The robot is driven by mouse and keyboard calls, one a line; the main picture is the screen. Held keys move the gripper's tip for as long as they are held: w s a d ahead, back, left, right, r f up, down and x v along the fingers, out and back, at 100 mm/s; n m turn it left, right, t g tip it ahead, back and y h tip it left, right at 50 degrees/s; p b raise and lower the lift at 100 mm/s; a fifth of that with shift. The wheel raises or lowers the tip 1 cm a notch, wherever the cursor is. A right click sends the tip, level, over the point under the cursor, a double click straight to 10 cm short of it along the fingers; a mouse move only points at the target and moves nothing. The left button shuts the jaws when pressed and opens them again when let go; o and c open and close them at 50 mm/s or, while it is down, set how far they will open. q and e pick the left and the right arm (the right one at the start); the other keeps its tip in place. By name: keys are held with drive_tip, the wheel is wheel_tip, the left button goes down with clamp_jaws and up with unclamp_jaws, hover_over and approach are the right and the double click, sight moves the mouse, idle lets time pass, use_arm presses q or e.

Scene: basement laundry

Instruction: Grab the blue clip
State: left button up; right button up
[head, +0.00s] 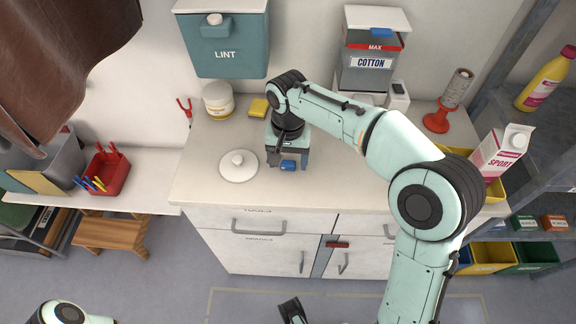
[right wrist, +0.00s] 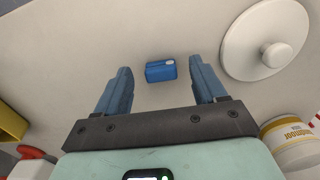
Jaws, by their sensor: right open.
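The blue clip (head: 288,164) is a small blue block with a pale spot at one corner, lying on the white counter near its front edge. My right gripper (head: 289,161) is above the counter at the clip, pointing down. In the right wrist view its two blue fingers are spread wide, and the clip (right wrist: 160,71) lies between the fingertip lines, with clear space on both sides. The gripper holds nothing.
A round white lid with a knob (head: 239,166) lies left of the clip. A yellow block (head: 258,108) and a white jar (head: 218,100) stand behind. A red paper-roll stand (head: 437,122) and a SPORT carton (head: 498,152) are at right. The front counter left of the lid is clear.

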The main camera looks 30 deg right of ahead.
drive_tip(key=shift+f, duration=0.55)
drive_tip(key=c, duration=1.1)
drive_tip(key=shift+r, duration=0.1)
